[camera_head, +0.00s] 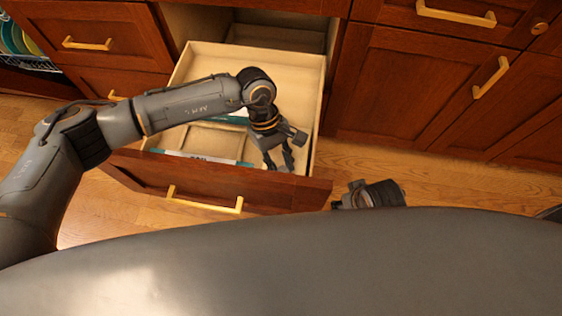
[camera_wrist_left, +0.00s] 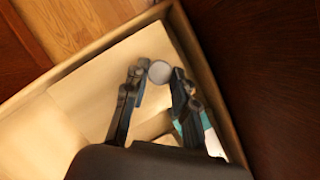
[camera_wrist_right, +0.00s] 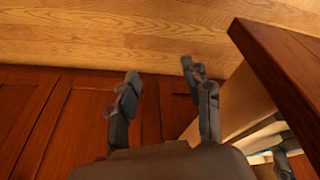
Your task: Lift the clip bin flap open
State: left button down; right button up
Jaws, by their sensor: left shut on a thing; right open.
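My left gripper (camera_head: 280,166) reaches down into the right side of the open drawer. In the left wrist view its fingers (camera_wrist_left: 160,72) are shut on a small round grey knob (camera_wrist_left: 159,71). The knob sits over a pale beige panel (camera_wrist_left: 105,72) inside the drawer, which looks like the bin flap. I cannot tell how far the panel is tilted. The gripper hides the knob in the head view. My right gripper (camera_head: 368,195) is in front of the drawer's right end, partly hidden by my body. In the right wrist view it is open and empty (camera_wrist_right: 160,72).
The wooden drawer (camera_head: 240,52) is pulled out, with a brass handle (camera_head: 205,199) on its front. White and teal items (camera_head: 205,158) lie inside it. Closed cabinet doors (camera_head: 400,90) stand to the right. The wooden floor (camera_head: 440,175) there is clear. A dish rack (camera_head: 25,55) shows far left.

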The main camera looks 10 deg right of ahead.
aim_at(283, 159)
jog(key=shift+f, duration=0.1)
